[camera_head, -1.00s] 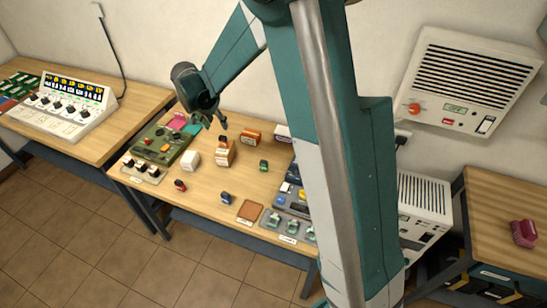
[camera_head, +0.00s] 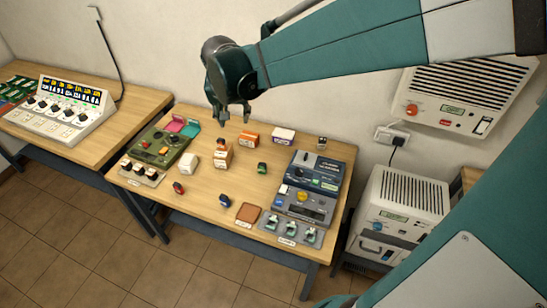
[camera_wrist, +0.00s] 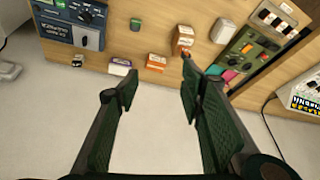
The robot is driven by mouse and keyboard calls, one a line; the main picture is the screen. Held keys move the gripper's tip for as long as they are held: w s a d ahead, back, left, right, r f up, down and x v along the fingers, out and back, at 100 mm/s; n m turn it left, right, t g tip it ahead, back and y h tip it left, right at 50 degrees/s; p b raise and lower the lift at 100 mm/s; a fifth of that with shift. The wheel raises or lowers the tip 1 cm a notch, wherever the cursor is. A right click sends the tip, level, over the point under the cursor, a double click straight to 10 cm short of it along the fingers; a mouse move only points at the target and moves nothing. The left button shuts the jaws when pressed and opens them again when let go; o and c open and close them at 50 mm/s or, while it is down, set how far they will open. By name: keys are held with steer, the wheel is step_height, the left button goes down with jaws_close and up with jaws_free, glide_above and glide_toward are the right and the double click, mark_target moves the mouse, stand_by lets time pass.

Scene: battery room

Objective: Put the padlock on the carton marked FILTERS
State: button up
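My gripper (camera_head: 234,117) is open and empty, high over the back of the middle table; its spread fingers also show in the wrist view (camera_wrist: 160,72). Below it stands an orange-and-white carton (camera_head: 221,158) with a small dark item (camera_head: 221,142) on top. A wider orange-and-white carton (camera_head: 248,139) and a white-and-purple carton (camera_head: 283,136) stand behind. I cannot read which carton says FILTERS. Small padlock-like items stand apart: red (camera_head: 179,187), blue (camera_head: 225,201), green (camera_head: 262,168) and a greyish one (camera_head: 321,143) at the back right. I cannot tell which is the padlock.
A green panel (camera_head: 164,147) and a white block (camera_head: 188,163) are at the table's left. Blue-grey equipment (camera_head: 315,178) fills its right end, beside a brown pad (camera_head: 249,212). A wall unit (camera_head: 462,95) and a white cabinet (camera_head: 405,205) are further right.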

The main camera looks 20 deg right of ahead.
steer(key=s+d+r+n+t, duration=0.1)
steer(key=s+n, duration=0.1)
steer(key=s, duration=1.1)
steer(key=s+d+r+n+t+y, duration=0.1)
steer(key=s+d+n, duration=0.1)
steer(key=s, duration=1.2)
steer(key=shift+d+r+n+t+y, duration=0.2)
steer(key=shift+r+n+t+y, duration=0.1)
steer(key=shift+n, duration=0.2)
